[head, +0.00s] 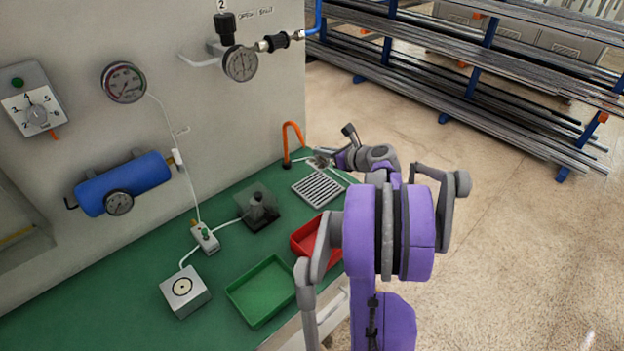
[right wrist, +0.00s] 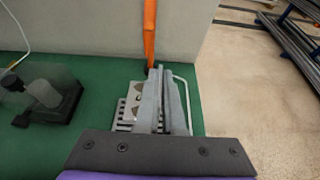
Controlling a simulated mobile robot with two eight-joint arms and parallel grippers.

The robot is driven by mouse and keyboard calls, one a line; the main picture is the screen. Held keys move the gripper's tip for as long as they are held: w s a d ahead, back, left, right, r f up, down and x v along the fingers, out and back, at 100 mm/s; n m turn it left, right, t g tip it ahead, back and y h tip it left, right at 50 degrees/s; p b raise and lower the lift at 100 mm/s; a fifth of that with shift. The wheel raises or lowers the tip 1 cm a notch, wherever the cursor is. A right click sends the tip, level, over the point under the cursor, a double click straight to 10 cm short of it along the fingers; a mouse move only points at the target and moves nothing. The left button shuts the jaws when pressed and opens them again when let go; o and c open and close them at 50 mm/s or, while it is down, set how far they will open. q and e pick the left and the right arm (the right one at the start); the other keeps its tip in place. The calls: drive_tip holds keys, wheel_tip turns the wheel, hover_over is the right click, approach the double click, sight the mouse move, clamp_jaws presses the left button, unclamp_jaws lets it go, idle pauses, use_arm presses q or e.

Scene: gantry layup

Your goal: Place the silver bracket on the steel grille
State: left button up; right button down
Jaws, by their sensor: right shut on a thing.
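The steel grille (head: 318,188) lies on the green bench top near its far right end, and part of it shows below my fingers in the right wrist view (right wrist: 121,115). My right gripper (head: 328,160) is over the far edge of the grille. In the right wrist view its fingers (right wrist: 163,100) are shut on the silver bracket (right wrist: 138,93), a small grey piece with dark holes at the left finger. The fingers hide part of the bracket and grille. I cannot tell whether the bracket touches the grille. My left gripper is not in view.
An orange bent tube (head: 287,140) stands just behind the grille. A red tray (head: 304,238), a green tray (head: 246,291) and a dark device under a clear cover (head: 259,209) are nearer on the bench. The wall with gauges borders the bench at left.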

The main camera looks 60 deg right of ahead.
sight(324, 162)
drive_tip(key=f, duration=0.4)
drive_tip(key=shift+s+f, duration=0.3)
drive_tip(key=shift+f, duration=0.05)
drive_tip(key=shift+w+f, duration=0.1)
drive_tip(key=shift+f, duration=2.1)
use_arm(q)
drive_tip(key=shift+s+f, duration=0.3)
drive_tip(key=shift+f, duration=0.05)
use_arm(e)
drive_tip(key=shift+a, duration=0.1)
drive_tip(key=shift+f+b, duration=0.15)
drive_tip(key=shift+b, duration=0.25)
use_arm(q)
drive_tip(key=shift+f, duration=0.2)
use_arm(e)
drive_tip(key=c, duration=1)
unclamp_jaws()
drive_tip(key=shift+c, duration=0.2)
drive_tip(key=shift+r, duration=0.25)
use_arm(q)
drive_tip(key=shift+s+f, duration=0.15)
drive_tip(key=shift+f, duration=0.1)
use_arm(e)
drive_tip(key=v, duration=1.2)
